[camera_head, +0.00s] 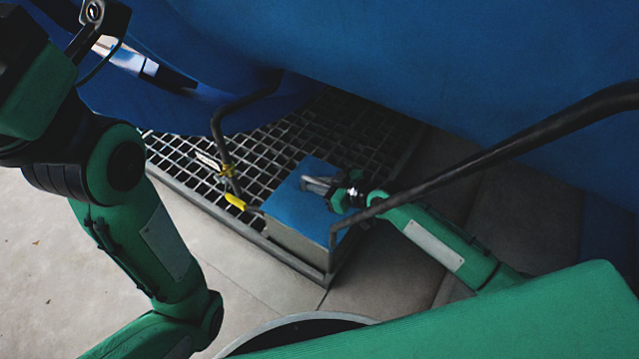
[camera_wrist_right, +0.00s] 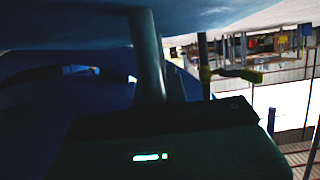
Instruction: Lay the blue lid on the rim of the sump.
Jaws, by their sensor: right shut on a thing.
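The blue lid (camera_head: 294,207) is a flat square plate over the top of the grey box-shaped sump (camera_head: 292,239) in the head view. I see no clear gap along its near edge, but cannot tell whether it rests fully on the rim. My right gripper (camera_head: 318,186) reaches in from the right, shut on the lid near its far right part. The fingers hide the grip point. In the right wrist view the lid is not clearly told apart.
A grating (camera_head: 185,160) surrounds the sump on the left and behind. A dark pipe with a yellow handle (camera_head: 235,201) stands close to its left; the handle also shows in the right wrist view (camera_wrist_right: 238,74). A black rail (camera_head: 500,150) crosses in front. The blue vessel (camera_head: 450,60) hangs above.

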